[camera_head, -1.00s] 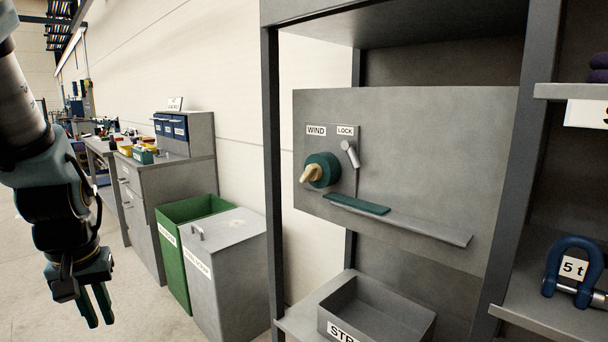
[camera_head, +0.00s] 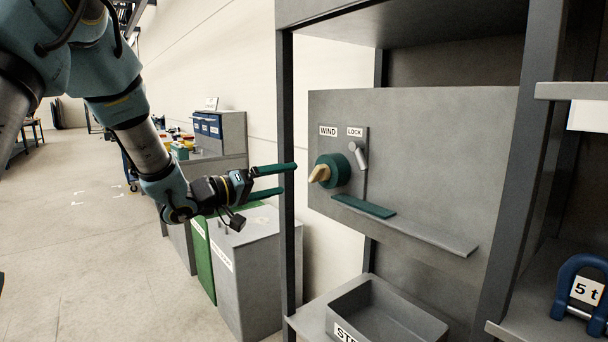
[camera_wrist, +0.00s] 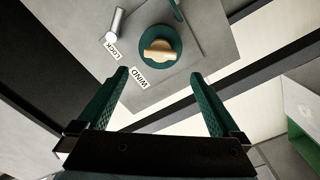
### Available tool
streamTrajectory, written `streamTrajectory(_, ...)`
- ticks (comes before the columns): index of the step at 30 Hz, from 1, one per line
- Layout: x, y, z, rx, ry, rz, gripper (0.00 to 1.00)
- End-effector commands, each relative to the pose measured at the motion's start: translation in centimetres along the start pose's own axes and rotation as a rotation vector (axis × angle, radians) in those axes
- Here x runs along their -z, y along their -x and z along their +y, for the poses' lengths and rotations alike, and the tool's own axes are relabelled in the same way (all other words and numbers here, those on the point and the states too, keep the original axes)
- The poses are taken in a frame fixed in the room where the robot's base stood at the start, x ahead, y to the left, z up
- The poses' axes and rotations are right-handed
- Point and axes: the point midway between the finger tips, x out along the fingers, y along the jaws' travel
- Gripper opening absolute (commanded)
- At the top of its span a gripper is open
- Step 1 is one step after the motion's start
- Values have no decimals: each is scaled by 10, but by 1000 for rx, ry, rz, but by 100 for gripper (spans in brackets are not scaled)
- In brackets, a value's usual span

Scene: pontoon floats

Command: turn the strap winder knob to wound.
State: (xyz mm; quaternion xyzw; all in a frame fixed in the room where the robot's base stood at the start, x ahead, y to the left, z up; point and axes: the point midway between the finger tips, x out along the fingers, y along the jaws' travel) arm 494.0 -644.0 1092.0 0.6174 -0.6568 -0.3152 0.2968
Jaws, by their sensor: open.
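The strap winder knob has a dark green round body (camera_head: 338,169) with a tan handle (camera_head: 319,174). It sits on the grey panel under the WIND label (camera_head: 328,131). My gripper (camera_head: 294,179) is open and empty, its green fingers pointing right toward the panel, to the left of the knob and apart from it. In the wrist view the tan handle (camera_wrist: 160,50) is ahead of and between the open fingers (camera_wrist: 163,100), with clear space before it. The LOCK lever (camera_head: 359,157) is a light metal stub right of the knob, under the LOCK label (camera_head: 355,132).
A dark upright post (camera_head: 287,130) stands at the panel's left, close by my fingers. A narrow ledge (camera_head: 430,236) with a green strip (camera_head: 364,206) runs below the knob. A grey tray (camera_head: 388,318) is lower down. Grey and green bins (camera_head: 255,265) stand below my arm.

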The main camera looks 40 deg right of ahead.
Motion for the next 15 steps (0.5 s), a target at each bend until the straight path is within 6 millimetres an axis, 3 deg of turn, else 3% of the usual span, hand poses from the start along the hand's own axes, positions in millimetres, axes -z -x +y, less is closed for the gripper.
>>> streamTrajectory(15, 1, -83, 2, 1, 1, 1, 100)
